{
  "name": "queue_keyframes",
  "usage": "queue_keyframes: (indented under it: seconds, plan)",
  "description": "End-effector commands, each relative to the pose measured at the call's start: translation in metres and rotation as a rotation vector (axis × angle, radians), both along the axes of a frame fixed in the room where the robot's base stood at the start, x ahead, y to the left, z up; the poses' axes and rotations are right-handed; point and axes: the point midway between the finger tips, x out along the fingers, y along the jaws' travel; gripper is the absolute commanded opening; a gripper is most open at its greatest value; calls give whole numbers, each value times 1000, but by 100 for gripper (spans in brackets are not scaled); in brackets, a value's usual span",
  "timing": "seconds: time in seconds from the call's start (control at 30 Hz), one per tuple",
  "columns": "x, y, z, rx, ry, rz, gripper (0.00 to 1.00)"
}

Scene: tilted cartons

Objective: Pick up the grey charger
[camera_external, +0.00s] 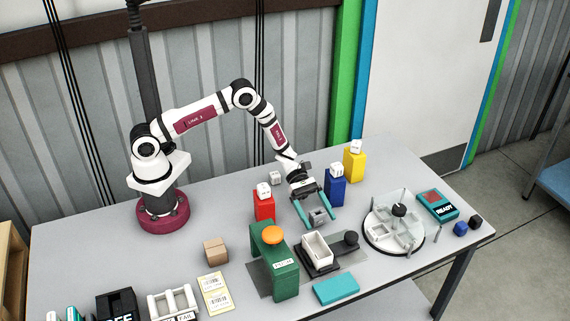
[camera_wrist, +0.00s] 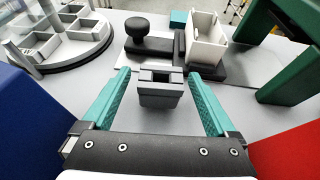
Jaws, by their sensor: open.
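A small grey block with a square opening in its top, which looks like the grey charger (camera_wrist: 160,92), sits between my fingers in the wrist view. It also shows between the fingers in the external view (camera_external: 318,216). My gripper (camera_wrist: 160,74) is open, with a teal finger on each side of the block and a gap on both sides. In the external view my gripper (camera_external: 317,221) points down toward the table between the red and blue blocks. Whether the block's underside rests on the table is hard to tell.
A red block (camera_external: 264,209) and a blue block (camera_external: 335,190) stand close on either side of my gripper. A green press-like stand (camera_external: 280,270), a white open box (camera_external: 317,250) with a black knob (camera_external: 351,238), and a round divided tray (camera_external: 372,238) stand nearby.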

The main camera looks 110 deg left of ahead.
Motion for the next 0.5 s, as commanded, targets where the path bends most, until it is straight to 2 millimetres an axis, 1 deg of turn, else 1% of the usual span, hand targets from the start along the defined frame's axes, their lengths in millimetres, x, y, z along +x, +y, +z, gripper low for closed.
queue_keyframes:
  seconds: [0.07,0.1,0.17,0.2,0.37,0.5]
  plan:
    - [0,0,0,0,0,0,92]
    - [0,0,0,0,0,0,91]
    - [0,0,0,0,0,0,80]
    - [0,0,0,0,0,0,73]
    - [0,0,0,0,0,-1,44]
    - [0,0,0,0,0,-1,19]
